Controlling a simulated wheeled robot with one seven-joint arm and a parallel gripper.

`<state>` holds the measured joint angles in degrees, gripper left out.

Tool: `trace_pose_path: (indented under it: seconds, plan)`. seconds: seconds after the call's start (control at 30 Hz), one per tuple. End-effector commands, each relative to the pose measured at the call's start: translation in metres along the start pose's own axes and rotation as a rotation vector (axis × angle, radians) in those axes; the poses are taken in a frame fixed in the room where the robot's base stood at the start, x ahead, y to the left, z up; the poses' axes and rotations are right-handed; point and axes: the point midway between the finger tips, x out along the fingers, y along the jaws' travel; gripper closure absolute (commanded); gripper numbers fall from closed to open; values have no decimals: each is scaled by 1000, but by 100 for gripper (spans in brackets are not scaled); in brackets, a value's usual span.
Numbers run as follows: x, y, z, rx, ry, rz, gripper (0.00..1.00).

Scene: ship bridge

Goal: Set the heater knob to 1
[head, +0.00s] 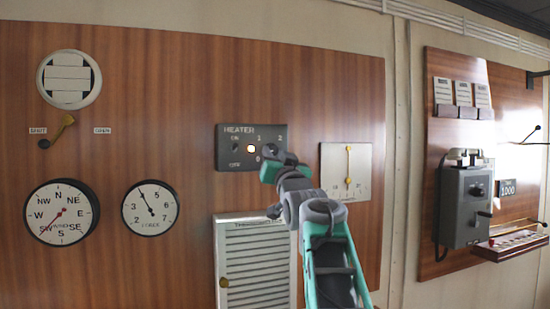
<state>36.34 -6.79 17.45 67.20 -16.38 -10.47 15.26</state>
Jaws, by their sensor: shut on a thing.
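The heater panel (229,158) is a dark plate labelled HEATER on the wood wall, at the middle of the head view. A small lamp (251,148) glows orange on it. Marks 1 and 2 show along its upper right, and 0 shows lower down. Another switch with ON and OFF-like labels (235,147) is at its left. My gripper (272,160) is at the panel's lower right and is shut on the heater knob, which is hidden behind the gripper. I cannot tell which mark the knob points to.
A pale plate with a vertical slider (361,179) is just right of my gripper. A louvred thermometer cabinet (235,262) is below. Two round dials (61,198) (150,196) and a brass lever (58,131) are at left. A grey telephone box (459,205) is at right.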

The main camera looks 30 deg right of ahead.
Motion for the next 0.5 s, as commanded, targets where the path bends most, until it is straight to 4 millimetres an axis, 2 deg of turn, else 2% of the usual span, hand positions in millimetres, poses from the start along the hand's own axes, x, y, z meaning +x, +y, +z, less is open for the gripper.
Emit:
trace_pose_path:
  seconds: [0.5]
  plan:
    - [1,-7,-2,441,0,179,100]
